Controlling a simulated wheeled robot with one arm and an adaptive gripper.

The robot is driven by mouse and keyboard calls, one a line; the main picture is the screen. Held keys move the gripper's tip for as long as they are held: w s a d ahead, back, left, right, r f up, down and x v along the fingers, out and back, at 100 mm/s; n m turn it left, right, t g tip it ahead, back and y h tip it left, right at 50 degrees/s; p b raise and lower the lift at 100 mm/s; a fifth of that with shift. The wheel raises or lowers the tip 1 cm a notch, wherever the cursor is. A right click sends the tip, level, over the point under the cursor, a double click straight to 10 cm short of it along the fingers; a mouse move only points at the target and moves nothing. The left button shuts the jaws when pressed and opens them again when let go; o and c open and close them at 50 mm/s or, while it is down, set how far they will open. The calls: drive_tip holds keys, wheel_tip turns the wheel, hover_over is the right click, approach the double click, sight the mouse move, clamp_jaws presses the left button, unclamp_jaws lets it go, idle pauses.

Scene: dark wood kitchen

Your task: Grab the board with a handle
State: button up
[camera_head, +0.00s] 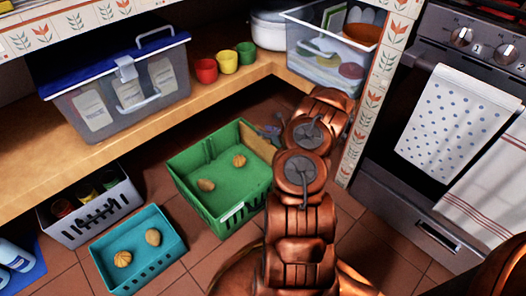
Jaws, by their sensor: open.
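A flat tan wooden piece (258,139), which looks like part of a board, stands against the far right wall of the green crate (224,212). My arm hides what lies to its right, and I cannot make out a handle. My copper arm rises through the middle right of the picture, just right of the crate. I cannot make out my gripper, which seems hidden behind the arm links. A small grey and purplish shape (270,131) shows beside the arm, beyond the wooden piece; I cannot tell what it is.
The green crate also holds two brownish lumps (206,185). A teal basket (105,283) and a grey basket (77,236) stand on the tiled floor at left. A wooden shelf (100,165) overhangs behind. A tiled post (365,110) and an oven (440,195) flank my arm on the right.

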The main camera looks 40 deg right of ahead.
drive_tip(key=shift+w+f, duration=0.25)
drive_tip(key=shift+w, duration=0.45)
drive_tip(key=shift+c, duration=0.4)
clamp_jaws()
